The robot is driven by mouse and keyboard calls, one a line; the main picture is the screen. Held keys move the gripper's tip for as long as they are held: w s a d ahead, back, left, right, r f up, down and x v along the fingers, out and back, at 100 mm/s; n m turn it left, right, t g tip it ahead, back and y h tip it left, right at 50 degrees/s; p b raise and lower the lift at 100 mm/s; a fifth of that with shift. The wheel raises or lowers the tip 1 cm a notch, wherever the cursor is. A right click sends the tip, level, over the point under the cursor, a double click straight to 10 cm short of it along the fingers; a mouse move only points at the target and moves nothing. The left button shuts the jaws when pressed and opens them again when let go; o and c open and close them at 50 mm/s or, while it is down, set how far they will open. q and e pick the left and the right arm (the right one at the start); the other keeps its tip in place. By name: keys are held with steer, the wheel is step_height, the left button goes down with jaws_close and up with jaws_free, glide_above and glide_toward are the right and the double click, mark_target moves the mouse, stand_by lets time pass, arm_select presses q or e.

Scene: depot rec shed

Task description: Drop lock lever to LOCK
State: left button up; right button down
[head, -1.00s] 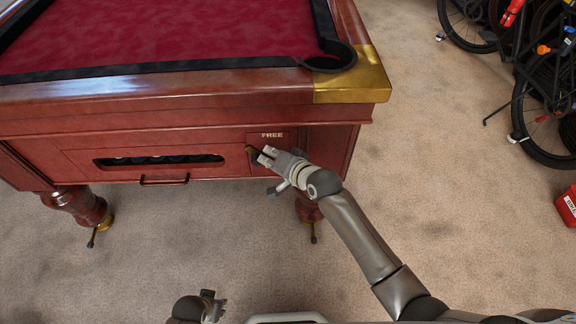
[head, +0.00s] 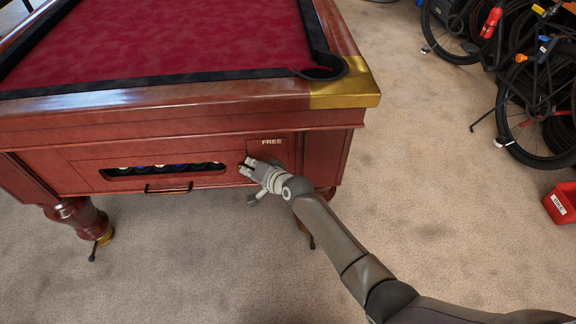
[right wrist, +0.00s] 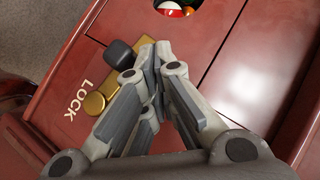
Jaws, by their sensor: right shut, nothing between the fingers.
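The lock lever panel sits at the right of the red pool table's (head: 100,130) front, with the word FREE (head: 271,142) above my gripper. The right wrist view shows a brass lever part (right wrist: 94,103) and a black knob (right wrist: 118,54) next to the word LOCK (right wrist: 78,100). My right gripper (head: 250,167) is shut and empty in front of the panel. In the wrist view its fingertips (right wrist: 154,52) are close beside the knob; contact cannot be told. The fingers cover part of the brass, so the lever's exact position is unclear. My left gripper is out of view.
A ball window (head: 165,170) with several balls and a drawer handle (head: 168,188) lie left of the panel. Bicycles (head: 530,100) and a red box (head: 562,203) stand at the right. The carpet (head: 440,230) between is clear.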

steer(key=shift+a+f, duration=0.3)
steer(key=shift+f, duration=0.05)
steer(key=shift+a+f, duration=0.1)
stand_by(0.5)
steer(key=v, duration=1.2)
steer(key=shift+f, duration=0.1)
stand_by(0.4)
